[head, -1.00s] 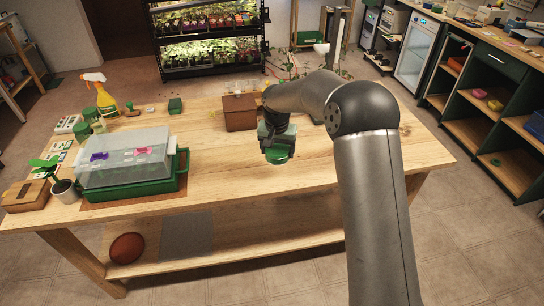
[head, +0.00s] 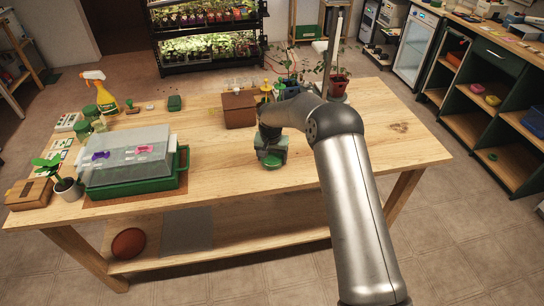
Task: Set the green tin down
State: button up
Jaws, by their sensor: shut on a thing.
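The green tin (head: 272,164) shows as a round green shape at the lower end of my gripper (head: 271,156). My gripper is shut on it and points down over the bare middle of the wooden table (head: 335,160), near its front edge. The tin is low over the tabletop; I cannot tell whether it touches the wood. My gripper hides the tin's upper part.
A green tray with a clear lid (head: 128,162) stands to the left. A brown wooden box (head: 239,109) stands just behind my gripper, with potted plants (head: 338,84) behind to the right. The tabletop right of my arm is clear.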

jog(key=shift+f, duration=0.2)
jog(key=o, duration=1)
jog(key=shift+r, duration=0.2)
